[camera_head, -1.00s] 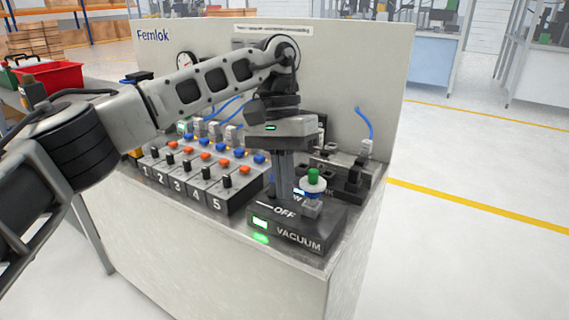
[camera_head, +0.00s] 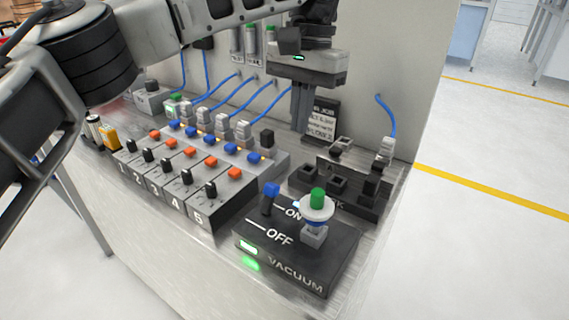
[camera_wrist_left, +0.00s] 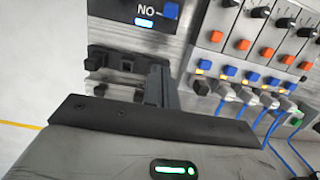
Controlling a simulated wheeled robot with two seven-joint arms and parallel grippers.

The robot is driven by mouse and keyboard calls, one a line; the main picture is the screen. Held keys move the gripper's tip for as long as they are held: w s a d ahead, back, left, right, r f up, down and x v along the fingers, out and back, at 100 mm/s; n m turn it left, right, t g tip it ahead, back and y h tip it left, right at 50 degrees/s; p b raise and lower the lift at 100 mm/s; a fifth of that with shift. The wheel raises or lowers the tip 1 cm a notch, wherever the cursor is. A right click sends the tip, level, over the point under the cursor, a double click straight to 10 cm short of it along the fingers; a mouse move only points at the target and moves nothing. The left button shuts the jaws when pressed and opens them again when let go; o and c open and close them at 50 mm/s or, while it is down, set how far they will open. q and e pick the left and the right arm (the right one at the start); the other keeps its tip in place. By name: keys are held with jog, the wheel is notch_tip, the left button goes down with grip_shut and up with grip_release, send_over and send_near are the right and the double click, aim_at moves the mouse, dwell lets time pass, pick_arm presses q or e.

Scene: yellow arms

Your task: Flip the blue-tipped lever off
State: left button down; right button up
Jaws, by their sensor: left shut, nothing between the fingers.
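The blue-tipped lever (camera_head: 269,198) stands on the black VACUUM box (camera_head: 330,258), at the left of its ON and OFF marks. It leans toward the back, on the ON side. Its blue tip also shows at the top of the left wrist view (camera_wrist_left: 171,10), beside the upside-down ON label. My left gripper (camera_head: 299,128) is shut and empty. It is behind and above the box, near the back panel, clear of the lever. Its fingers show in the left wrist view (camera_wrist_left: 158,88). My right gripper is out of view.
A green-topped white knob (camera_head: 317,204) stands on the box right of the lever. The numbered switch bank (camera_head: 200,175) is to the left, with blue hoses behind it. A black fixture (camera_head: 340,185) and a small sign (camera_head: 322,118) are near my left gripper.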

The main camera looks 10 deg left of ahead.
aim_at(269, 199)
pick_arm(q)
jog(key=f, duration=0.3)
jog(key=s+f, duration=0.1)
jog(key=f, duration=0.5)
jog(key=shift+s+a+f+b, duration=0.15)
jog(key=shift+a+f+b, duration=0.05)
jog(key=shift+a+b, duration=0.1)
jog(key=shift+s+a+f, duration=0.1)
jog(key=shift+s+a, duration=0.05)
jog(key=shift+s, duration=0.1)
jog(key=shift+s+a+r, duration=0.2)
jog(key=shift+s+r, duration=0.1)
jog(key=shift+s, duration=0.15)
jog(key=shift+s+a+r, duration=0.15)
jog(key=shift+s+r, duration=0.1)
jog(key=shift+s, duration=0.2)
jog(key=shift+s+a+r+p, duration=0.1)
jog(key=shift+s+r+p, duration=0.05)
jog(key=shift+s+p, duration=0.15)
jog(key=shift+s, duration=0.2)
